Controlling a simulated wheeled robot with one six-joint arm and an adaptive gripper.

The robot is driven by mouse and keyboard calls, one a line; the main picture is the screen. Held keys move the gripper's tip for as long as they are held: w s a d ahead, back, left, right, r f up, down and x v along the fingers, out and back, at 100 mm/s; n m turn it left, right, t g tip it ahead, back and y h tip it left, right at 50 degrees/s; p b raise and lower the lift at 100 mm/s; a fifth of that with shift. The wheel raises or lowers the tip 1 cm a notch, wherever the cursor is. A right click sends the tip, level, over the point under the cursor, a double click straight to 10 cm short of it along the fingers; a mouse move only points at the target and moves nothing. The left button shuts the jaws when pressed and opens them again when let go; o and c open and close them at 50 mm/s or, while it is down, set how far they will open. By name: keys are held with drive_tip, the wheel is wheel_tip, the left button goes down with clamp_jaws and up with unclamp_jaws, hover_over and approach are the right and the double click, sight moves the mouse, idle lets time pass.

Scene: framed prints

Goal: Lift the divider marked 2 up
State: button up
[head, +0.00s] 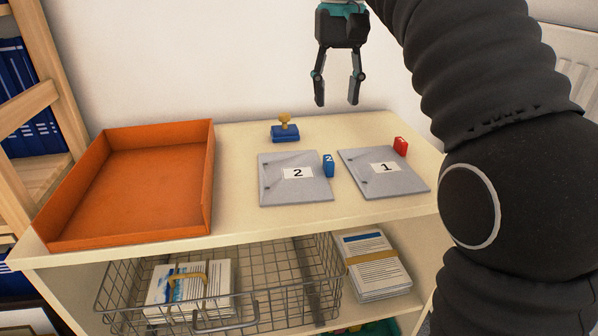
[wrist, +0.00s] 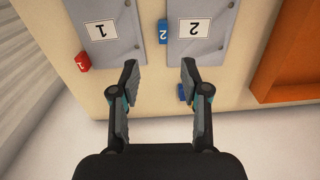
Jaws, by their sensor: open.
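The divider marked 2 (head: 296,190) is a flat grey sheet with a white label, lying on the cabinet top. A blue tab with a 2 (head: 328,166) stands up at its right edge. In the wrist view this divider (wrist: 208,48) is at the top, upside down, with its blue tab (wrist: 163,32) beside it. The divider marked 1 (head: 375,182) lies to the right, with a red tab (head: 401,147) at its far right corner. My gripper (head: 338,103) is open and empty, above the back of the cabinet top, apart from both dividers.
An orange tray (head: 208,180) takes up the left of the cabinet top (head: 237,215). A stamp on a blue pad (head: 285,132) sits behind divider 2. Below are a wire basket (head: 225,300) with papers and a banded paper stack (head: 372,265). A wall stands behind.

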drive_tip(key=b, duration=0.1)
hover_over(329, 159)
drive_tip(key=f, duration=0.8)
drive_tip(key=shift+s+d+f, duration=0.15)
drive_tip(key=shift+d, duration=0.15)
drive_tip(key=shift+w+a+f+b, duration=0.15)
drive_tip(key=shift+f+b, duration=0.1)
drive_tip(key=shift+f, duration=1.1)
drive_tip(key=shift+w+a+f+b, duration=0.1)
drive_tip(key=shift+a+f+b, duration=0.1)
drive_tip(key=shift+f, duration=1.15)
clamp_jaws()
